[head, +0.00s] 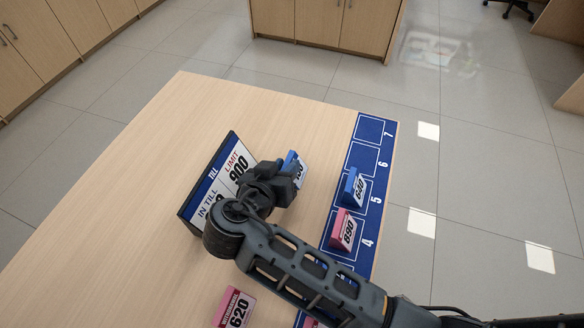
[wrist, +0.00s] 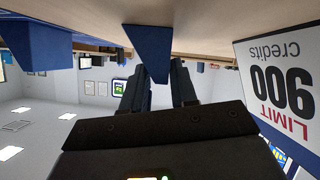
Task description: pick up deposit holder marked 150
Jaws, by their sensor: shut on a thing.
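My gripper (head: 287,177) is shut on a blue deposit holder (head: 292,160) beside the till sign, on the wooden counter. Only part of its white label shows in the head view, and the arm hides its number, so I cannot read it fully. In the wrist view, the blue holder (wrist: 150,50) sits between the two dark fingers (wrist: 159,84), close to the counter surface. I cannot tell whether it touches the counter.
A till sign (head: 222,178) reading LIMIT 900 stands left of my gripper. On the blue numbered strip (head: 364,158) stand a blue holder marked 640 (head: 354,187) and a pink one marked 890 (head: 343,230). A pink 620 holder (head: 234,308) is nearer. Slots 6 and 7 are empty.

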